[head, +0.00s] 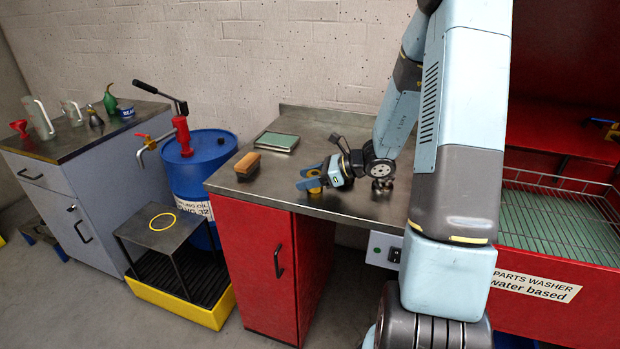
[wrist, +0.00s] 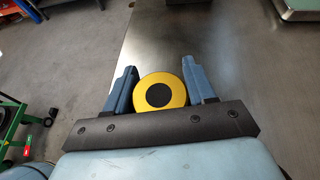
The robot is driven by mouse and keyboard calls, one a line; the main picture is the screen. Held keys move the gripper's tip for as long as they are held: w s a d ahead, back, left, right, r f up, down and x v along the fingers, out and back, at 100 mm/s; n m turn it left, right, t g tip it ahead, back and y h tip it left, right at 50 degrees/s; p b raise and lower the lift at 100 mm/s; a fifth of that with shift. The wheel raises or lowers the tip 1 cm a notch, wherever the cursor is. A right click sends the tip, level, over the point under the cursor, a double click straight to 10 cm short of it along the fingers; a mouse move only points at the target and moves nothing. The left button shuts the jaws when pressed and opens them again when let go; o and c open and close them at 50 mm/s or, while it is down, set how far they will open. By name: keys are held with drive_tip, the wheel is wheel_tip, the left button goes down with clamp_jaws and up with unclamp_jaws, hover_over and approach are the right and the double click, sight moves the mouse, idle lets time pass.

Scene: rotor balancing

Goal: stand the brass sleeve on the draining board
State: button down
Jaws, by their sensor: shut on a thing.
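My gripper (head: 309,178) is low over the left-front part of the steel bench top (head: 345,207). In the wrist view my gripper (wrist: 157,85) has its blue fingers on either side of a round yellow thing with a dark centre, which I take for the brass sleeve (wrist: 172,82), seen end-on. The sleeve also shows as a small yellow patch (head: 315,187) at the fingers in the head view. I cannot tell whether it touches the bench. The green surface under a wire rack (head: 560,220) in the red parts washer at right may be the draining board.
A wooden brush block (head: 247,164) and a green-topped flat case (head: 277,141) lie on the bench, left of my gripper. A small shiny metal thing (head: 383,185) stands to its right. A blue drum (head: 200,165) with a red pump stands left of the bench.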

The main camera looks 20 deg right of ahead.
drive_tip(key=shift+c, duration=1.9)
unclamp_jaws()
drive_tip(key=v, duration=1.2)
drive_tip(key=shift+a+r, duration=0.1)
drive_tip(key=s+a+r+n+g+h, duration=0.5)
drive_tip(key=s+a+r+n, duration=0.4)
drive_tip(key=s+n, duration=0.25)
drive_tip(key=s+d+r+n+t+h, duration=0.1)
drive_tip(key=s+r+n+t+h, duration=0.3)
drive_tip(key=s+r+n, duration=0.5)
drive_tip(key=s+n+h, duration=0.2)
drive_tip(key=shift+s+d+r+n+t+h, duration=0.2)
drive_tip(key=shift+s+r+n+t+h, duration=0.1)
drive_tip(key=shift+r+n+h, duration=0.1)
